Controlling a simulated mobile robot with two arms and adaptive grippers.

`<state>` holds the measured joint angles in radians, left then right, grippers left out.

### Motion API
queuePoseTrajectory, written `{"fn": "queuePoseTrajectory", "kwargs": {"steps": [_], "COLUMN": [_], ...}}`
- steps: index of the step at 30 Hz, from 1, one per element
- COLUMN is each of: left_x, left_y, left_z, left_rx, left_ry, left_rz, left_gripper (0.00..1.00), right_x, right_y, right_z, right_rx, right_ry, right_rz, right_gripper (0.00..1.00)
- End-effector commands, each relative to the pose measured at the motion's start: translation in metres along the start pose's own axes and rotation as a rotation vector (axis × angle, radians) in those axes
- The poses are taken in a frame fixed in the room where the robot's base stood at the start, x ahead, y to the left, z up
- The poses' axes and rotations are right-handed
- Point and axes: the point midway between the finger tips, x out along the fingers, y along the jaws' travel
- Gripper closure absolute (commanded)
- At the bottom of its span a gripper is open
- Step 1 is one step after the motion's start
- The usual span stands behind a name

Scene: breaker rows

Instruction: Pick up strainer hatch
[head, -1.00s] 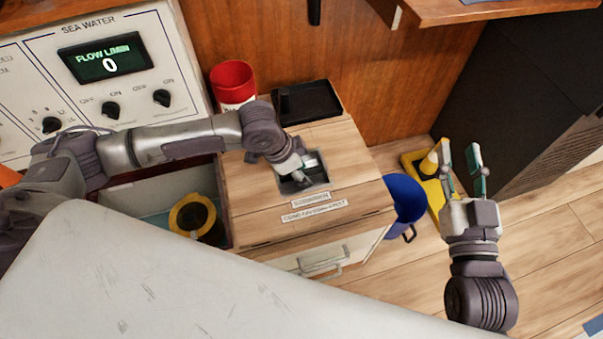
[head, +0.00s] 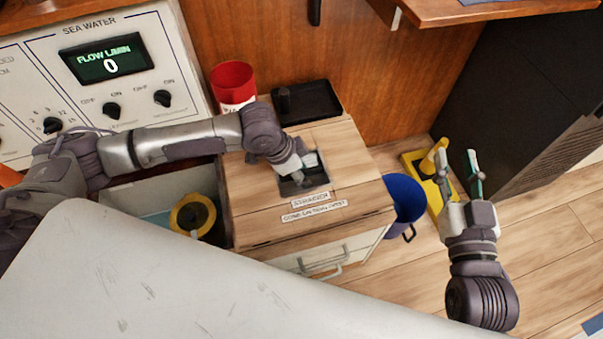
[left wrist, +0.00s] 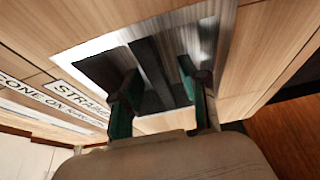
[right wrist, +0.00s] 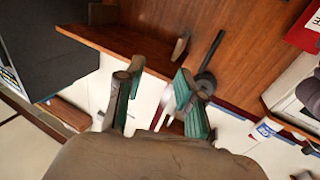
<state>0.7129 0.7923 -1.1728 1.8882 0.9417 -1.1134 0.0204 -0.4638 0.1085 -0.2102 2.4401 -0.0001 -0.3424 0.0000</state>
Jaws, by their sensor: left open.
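The strainer hatch (head: 352,150) is a wooden lid on top of a cabinet, with a label reading STRAINER and a recessed metal pull. In the left wrist view the recess plate (left wrist: 95,45) holds a dark bar (left wrist: 152,75). My left gripper (head: 306,172) points down into the recess. In the left wrist view its open fingers (left wrist: 163,98) stand on either side of the bar, with visible gaps. The fingertips are partly hidden in the head view. My right gripper (head: 457,168) is open and empty, raised over the floor at the right.
A red can (head: 233,82) and a black tray (head: 308,103) stand at the back of the cabinet. A blue bucket (head: 405,200) is at its right side. An open bin with a yellow ring (head: 192,214) is at its left. A white surface (head: 150,275) fills the foreground.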

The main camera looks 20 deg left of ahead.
Motion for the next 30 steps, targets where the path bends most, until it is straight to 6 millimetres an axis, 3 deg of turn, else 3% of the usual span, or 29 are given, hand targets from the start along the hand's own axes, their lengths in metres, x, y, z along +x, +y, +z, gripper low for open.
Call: {"fn": "queuePoseTrajectory", "kwargs": {"steps": [30], "left_x": [0.002], "left_y": [0.000], "left_z": [0.001], "left_rx": [0.000], "left_ry": [0.000], "left_rz": [0.000], "left_gripper": [0.56], "right_x": [-0.003], "right_y": [0.002], "right_z": [0.015], "right_rx": [-0.003], "right_ry": [-0.083], "right_rz": [0.005], "right_gripper": [0.62]}}
